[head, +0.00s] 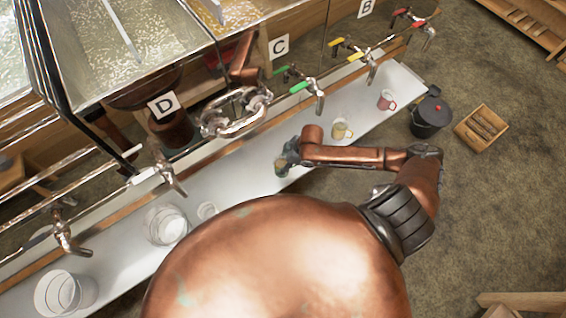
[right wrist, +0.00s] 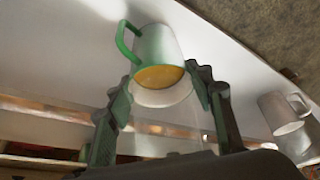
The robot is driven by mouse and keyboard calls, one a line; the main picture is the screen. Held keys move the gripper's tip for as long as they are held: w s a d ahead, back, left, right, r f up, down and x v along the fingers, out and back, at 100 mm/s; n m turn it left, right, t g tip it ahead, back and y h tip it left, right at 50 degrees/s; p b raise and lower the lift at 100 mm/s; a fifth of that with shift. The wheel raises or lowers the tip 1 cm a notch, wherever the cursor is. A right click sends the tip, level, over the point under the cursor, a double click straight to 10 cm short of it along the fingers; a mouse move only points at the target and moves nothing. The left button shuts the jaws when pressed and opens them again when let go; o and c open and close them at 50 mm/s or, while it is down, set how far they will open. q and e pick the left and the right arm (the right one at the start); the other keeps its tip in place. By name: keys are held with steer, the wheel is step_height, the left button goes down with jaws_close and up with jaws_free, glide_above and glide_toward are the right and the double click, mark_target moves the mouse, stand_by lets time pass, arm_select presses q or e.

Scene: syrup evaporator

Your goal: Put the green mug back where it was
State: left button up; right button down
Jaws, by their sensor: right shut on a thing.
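The green mug (right wrist: 158,45) has a green handle and rim, a pale body and amber liquid inside. It sits between the fingers of my right gripper (right wrist: 165,80), which are shut on it. In the head view the mug (head: 281,169) is small and partly hidden by my right gripper (head: 287,157), over the white shelf (head: 245,195) below the taps. I cannot tell whether its base touches the shelf. My left gripper is not in view.
A yellow mug (head: 341,130) and a red mug (head: 386,101) stand further right on the shelf. Glass containers (head: 166,225) stand at the left. Taps (head: 316,95) overhang the shelf.

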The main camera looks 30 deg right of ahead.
steer(key=c, duration=0.9)
jaws_free()
steer(key=shift+f, duration=0.1)
steer(key=shift+c, duration=0.2)
steer(key=v, duration=1.2)
steer(key=shift+b, duration=0.3)
